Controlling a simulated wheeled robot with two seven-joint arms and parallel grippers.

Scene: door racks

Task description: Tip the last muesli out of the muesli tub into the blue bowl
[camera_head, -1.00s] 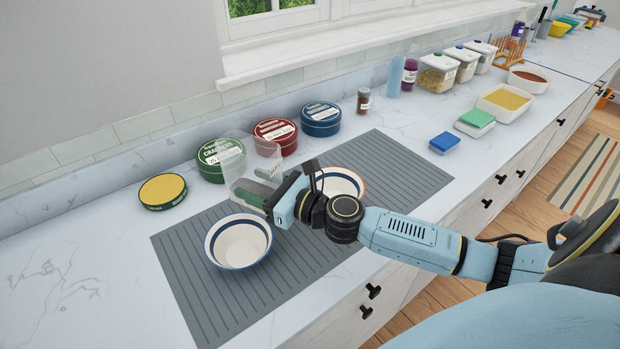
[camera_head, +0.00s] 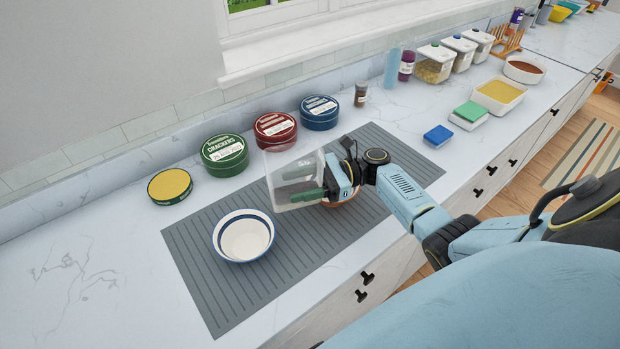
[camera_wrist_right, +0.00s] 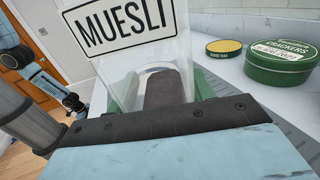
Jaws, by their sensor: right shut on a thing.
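The muesli tub (camera_head: 284,165) is a clear box; its MUESLI label fills the top of the right wrist view (camera_wrist_right: 125,25). My right gripper (camera_head: 309,194) is shut on the tub's wall and holds it above the grey mat, right of the blue bowl. The blue bowl (camera_head: 244,238) is white with blue bands and stands on the mat; its visible inside looks plain white. I see no muesli in the tub, though the gripper's finger partly blocks the view. A blue arm, seemingly my left, shows small in the right wrist view; its gripper is too unclear to read.
An orange-rimmed bowl is mostly hidden behind my right gripper. Green (camera_head: 225,155), red (camera_head: 275,131) and blue (camera_head: 319,112) tins line the wall, with a yellow-topped round tin (camera_head: 170,186) at left. The grey mat (camera_head: 215,295) is clear in front of the blue bowl.

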